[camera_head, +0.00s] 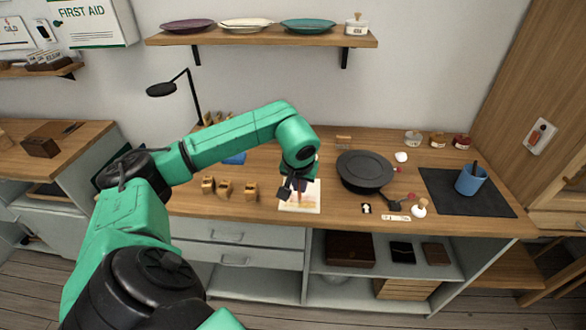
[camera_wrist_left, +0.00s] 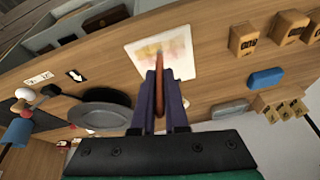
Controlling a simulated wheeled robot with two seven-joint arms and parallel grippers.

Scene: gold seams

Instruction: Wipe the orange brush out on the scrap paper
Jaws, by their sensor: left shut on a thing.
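The scrap paper (camera_head: 311,205) is a pale sheet with faint orange and yellow smears, lying near the front edge of the worktop. It also shows in the left wrist view (camera_wrist_left: 184,40), just beyond my fingertips. My left gripper (camera_head: 292,188) is over the left part of the paper, pointing down. In the wrist view its two dark fingers (camera_wrist_left: 161,85) are shut on the orange brush (camera_wrist_left: 160,66), a slim orange-brown stick. The brush's tip is over the paper; I cannot tell whether it touches. My right gripper is in neither view.
Several wooden blocks (camera_head: 224,187) stand left of the paper. Farther right, a blue cup (camera_head: 471,180) stands on a dark mat (camera_head: 440,200). A black lamp (camera_head: 162,89) stands behind my left arm.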

